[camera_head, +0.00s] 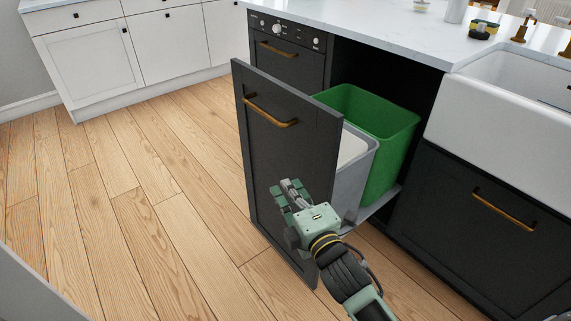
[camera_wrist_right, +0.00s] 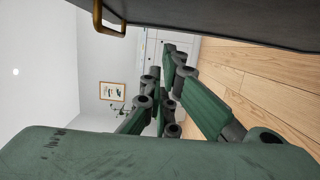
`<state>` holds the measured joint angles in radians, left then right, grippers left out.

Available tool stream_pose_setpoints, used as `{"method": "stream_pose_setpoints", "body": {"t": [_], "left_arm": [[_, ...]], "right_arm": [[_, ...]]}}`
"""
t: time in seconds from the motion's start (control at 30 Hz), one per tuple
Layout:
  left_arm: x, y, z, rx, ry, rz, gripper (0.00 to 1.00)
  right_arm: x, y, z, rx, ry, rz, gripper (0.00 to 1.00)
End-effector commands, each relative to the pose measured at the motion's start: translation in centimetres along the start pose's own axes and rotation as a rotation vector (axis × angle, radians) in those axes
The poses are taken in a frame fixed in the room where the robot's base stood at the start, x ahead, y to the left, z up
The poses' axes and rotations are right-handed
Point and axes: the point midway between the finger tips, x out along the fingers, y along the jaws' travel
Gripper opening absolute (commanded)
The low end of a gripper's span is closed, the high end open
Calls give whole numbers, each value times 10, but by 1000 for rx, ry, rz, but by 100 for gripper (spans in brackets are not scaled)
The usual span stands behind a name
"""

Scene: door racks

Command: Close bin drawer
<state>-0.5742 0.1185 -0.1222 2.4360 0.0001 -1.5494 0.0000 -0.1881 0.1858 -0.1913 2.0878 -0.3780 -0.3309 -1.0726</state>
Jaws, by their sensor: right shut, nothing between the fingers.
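The bin drawer (camera_head: 270,190) has a dark front with a brass handle (camera_head: 269,112) and stands pulled out from the counter. A green bin (camera_head: 375,125) and a grey bin (camera_head: 362,170) sit behind its front. My right gripper (camera_head: 287,188) is shut and empty in front of the lower half of the drawer front. I cannot tell whether it touches the front. In the right wrist view, the fingers (camera_wrist_right: 168,85) are close together, with the dark drawer front (camera_wrist_right: 240,22) and its handle (camera_wrist_right: 108,18) along the top. My left gripper is not in view.
An oven (camera_head: 285,45) is left of the drawer opening. A white sink (camera_head: 505,110) and a dark cabinet with a brass handle (camera_head: 503,209) are on the right. White cabinets (camera_head: 130,55) stand at the back left. The wooden floor (camera_head: 130,200) left of the drawer is clear.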

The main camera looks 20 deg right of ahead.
Motion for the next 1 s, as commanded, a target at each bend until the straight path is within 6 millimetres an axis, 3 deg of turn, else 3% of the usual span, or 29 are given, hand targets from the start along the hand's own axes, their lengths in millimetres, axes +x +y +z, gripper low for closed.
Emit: {"method": "stream_pose_setpoints", "body": {"t": [0.1,0.37,0.6,1.0], "left_arm": [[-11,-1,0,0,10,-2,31],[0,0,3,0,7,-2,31],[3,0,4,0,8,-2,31],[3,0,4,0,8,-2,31]], "right_arm": [[26,0,0,2,0,3,0],[77,-2,1,4,-1,0,0],[80,-2,33,2,0,-3,0],[81,-2,39,5,0,-3,0]]}}
